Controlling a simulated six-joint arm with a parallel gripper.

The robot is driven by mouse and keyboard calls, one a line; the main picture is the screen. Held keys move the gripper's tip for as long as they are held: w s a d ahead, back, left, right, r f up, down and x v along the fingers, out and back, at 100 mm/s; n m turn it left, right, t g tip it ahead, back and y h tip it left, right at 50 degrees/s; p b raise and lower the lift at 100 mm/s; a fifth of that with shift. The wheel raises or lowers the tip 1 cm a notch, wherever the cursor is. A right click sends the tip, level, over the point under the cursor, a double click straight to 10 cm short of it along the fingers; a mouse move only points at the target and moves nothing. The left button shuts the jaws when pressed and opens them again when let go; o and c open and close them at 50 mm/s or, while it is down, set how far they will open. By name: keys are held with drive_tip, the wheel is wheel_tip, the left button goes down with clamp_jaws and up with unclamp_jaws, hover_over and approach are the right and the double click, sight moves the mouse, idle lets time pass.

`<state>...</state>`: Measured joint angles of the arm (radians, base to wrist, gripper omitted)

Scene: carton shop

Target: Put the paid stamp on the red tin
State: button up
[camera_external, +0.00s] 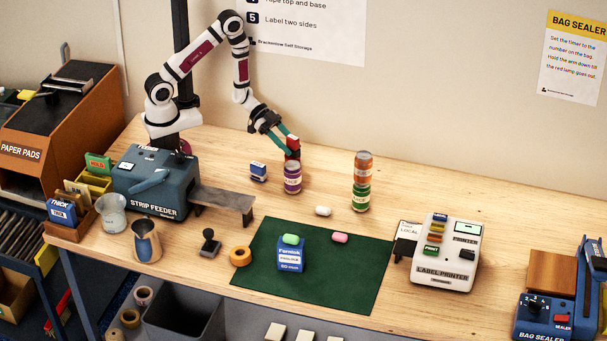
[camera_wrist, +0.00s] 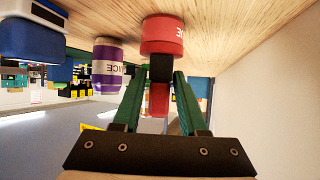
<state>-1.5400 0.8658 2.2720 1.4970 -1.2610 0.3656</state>
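The red tin (camera_external: 291,156) stands on the table just behind a purple tin (camera_external: 293,178); it also shows in the wrist view (camera_wrist: 162,34), upright on the table, which appears at the top. A red and black stamp (camera_external: 293,143) is directly over the red tin; its black part (camera_wrist: 160,68) faces the tin in the wrist view. I cannot tell whether stamp and tin touch. My gripper (camera_external: 290,136) has its green fingers on either side of the stamp, close against it, and appears shut on it. Any lettering on the stamp is unreadable.
An orange tin (camera_external: 363,166) is stacked on a green tin (camera_external: 360,197) to the right. The strip feeder (camera_external: 157,185) is at left, the label printer (camera_external: 437,255) at right, a green mat (camera_external: 340,275) in front.

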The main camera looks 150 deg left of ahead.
drive_tip(key=shift+o, duration=1.2)
drive_tip(key=shift+r, duration=0.2)
drive_tip(key=v, duration=0.3)
drive_tip(key=shift+s, duration=0.15)
wheel_tip(320, 180, up, 7)
